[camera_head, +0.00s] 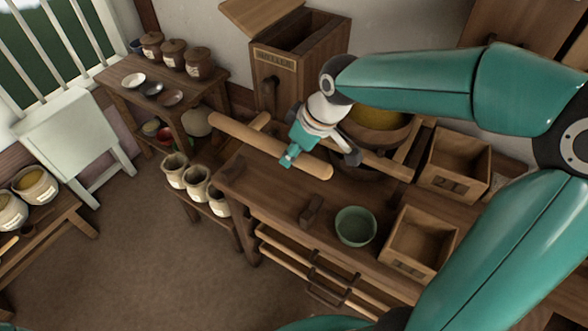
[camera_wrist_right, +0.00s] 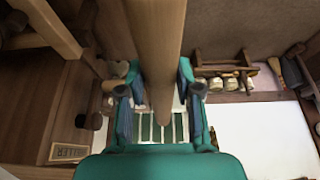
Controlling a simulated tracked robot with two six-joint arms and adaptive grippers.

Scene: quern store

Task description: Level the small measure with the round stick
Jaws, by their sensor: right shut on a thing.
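My right gripper (camera_head: 313,153) is shut on the round stick (camera_head: 245,137), a long pale wooden cylinder held near one end. The stick slants above the workbench, its free end reaching left past the bench edge. In the right wrist view the stick (camera_wrist_right: 156,30) runs between the fingers of my right gripper (camera_wrist_right: 160,98). Two square wooden boxes stand on the right of the bench, one marked with a number (camera_head: 452,183) and one in front of it (camera_head: 403,264). I cannot tell which vessel is the small measure. My left gripper is not seen.
A wooden tub (camera_head: 392,137) with yellow contents stands behind my right gripper, partly hidden. A green bowl (camera_head: 356,227) and a small wooden block (camera_head: 311,210) are on the bench (camera_head: 272,205). Several jars stand at its left. The floor (camera_head: 150,245) is clear.

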